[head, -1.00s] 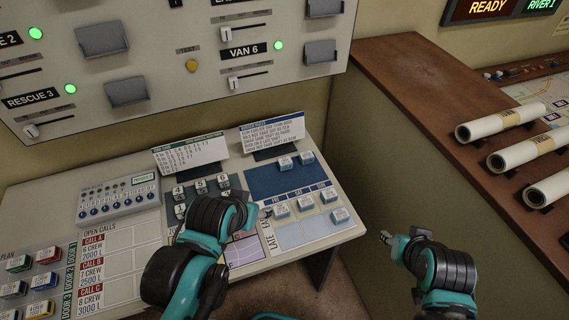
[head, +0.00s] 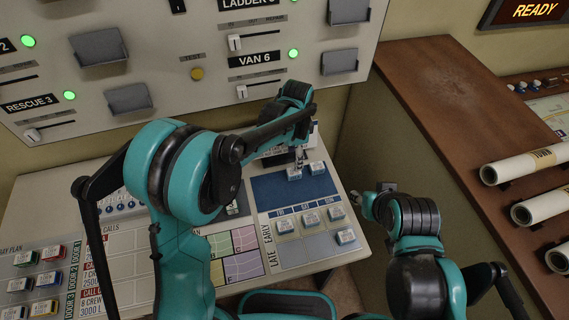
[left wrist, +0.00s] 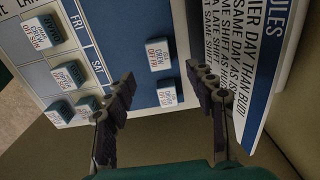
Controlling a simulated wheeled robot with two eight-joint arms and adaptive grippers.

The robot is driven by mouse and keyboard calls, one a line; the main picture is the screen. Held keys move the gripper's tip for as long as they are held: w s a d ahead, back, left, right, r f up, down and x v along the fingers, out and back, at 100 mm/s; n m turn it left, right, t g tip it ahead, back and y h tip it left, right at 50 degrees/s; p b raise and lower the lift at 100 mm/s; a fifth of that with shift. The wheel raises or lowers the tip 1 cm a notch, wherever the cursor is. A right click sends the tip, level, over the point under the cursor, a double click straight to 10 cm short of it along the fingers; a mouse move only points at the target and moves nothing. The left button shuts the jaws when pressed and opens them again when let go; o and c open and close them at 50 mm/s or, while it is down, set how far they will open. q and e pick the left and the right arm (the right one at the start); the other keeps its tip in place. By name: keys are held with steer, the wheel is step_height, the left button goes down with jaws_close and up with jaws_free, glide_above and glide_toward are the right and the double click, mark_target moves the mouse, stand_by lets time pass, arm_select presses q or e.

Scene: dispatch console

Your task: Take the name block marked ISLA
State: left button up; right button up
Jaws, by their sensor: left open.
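Two small white-and-blue name blocks, a left one (head: 294,173) and a right one (head: 317,168), sit on the dark blue field of the roster board (head: 265,193). In the left wrist view they show as one block (left wrist: 158,55) and another (left wrist: 167,93). Their lettering is too small to read, so I cannot tell which is ISLA. My left gripper (head: 301,156) is over them, pointing down; in the left wrist view its open fingers (left wrist: 168,84) stand either side of the blocks, with nothing held. My right gripper (head: 373,199) hangs right of the desk, its jaws unclear.
A rules card (left wrist: 238,60) stands close beside one left finger. The switch panel (head: 180,60) rises behind. Paper rolls (head: 520,165) lie on the brown counter at right.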

mark_target(294, 173)
arm_select(q)
steer(key=shift+w+d+f, duration=0.15)
steer(key=shift+w+f, duration=0.05)
steer(key=shift+f, duration=0.55)
steer(key=f, duration=0.2)
steer(key=f+b, duration=0.1)
steer(key=f, duration=0.1)
steer(key=f+b, duration=0.1)
steer(key=f, duration=0.1)
steer(key=shift+s+f, duration=0.1)
steer(key=shift+s, duration=0.15)
steer(key=shift+f, duration=0.45)
steer(key=shift+r, duration=0.1)
steer(key=c, duration=1.1)
